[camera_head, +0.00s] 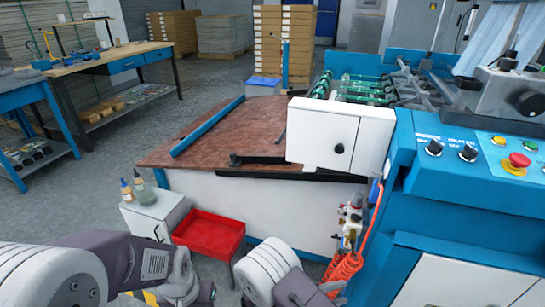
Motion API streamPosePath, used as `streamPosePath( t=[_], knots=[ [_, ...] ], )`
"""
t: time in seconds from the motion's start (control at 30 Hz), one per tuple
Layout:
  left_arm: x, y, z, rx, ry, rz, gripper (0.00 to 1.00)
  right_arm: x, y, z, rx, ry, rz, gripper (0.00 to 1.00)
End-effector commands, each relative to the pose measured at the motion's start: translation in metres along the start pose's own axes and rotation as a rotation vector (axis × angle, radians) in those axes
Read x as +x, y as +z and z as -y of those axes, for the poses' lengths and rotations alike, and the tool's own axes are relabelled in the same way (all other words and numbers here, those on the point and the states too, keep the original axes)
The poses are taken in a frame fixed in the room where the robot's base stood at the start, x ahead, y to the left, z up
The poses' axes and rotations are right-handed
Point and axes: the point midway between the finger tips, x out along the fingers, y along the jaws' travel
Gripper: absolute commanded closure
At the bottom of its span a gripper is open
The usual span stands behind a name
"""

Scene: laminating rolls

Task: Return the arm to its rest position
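My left arm (125,262) comes in low from the left, with pale and dark grey links. Its gripper fingers do not show. My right arm (265,268) is at the bottom middle, with a white ribbed link and a dark grey part (300,288) at its right. Its fingertips are cut off or hidden at the lower edge, so I cannot tell whether this gripper is open or shut. I see nothing held in either arm.
A laminating machine (450,180) with knobs and a red button (518,161) stands at right. Its brown feed table (225,130) is at the middle. A red tray (210,233) and a white cabinet (155,212) with bottles stand close ahead.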

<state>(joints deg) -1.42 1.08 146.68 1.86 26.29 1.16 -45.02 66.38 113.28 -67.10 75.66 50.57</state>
Motion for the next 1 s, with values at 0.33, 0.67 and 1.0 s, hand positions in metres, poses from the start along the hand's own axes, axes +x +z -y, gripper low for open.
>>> streamPosePath(
  t=[0.33, 0.67, 1.0],
  knots=[
    [0.0, 0.0, 0.0, 0.0, 0.0, 0.0, 0.65, -0.013, 0.092, 0.047, 0.237, -0.836, 0.077, 0.66],
    [0.0, 0.0, 0.0, 0.0, 0.0, 0.0, 0.65, -0.056, 0.097, 0.016, 0.829, -1.313, -0.196, 0.66],
    [-0.093, -0.01, -0.002, 0.0, 0.0, -0.001, 0.65, -0.079, 0.154, -0.074, 0.999, -1.336, -0.276, 0.66]
  ],
)
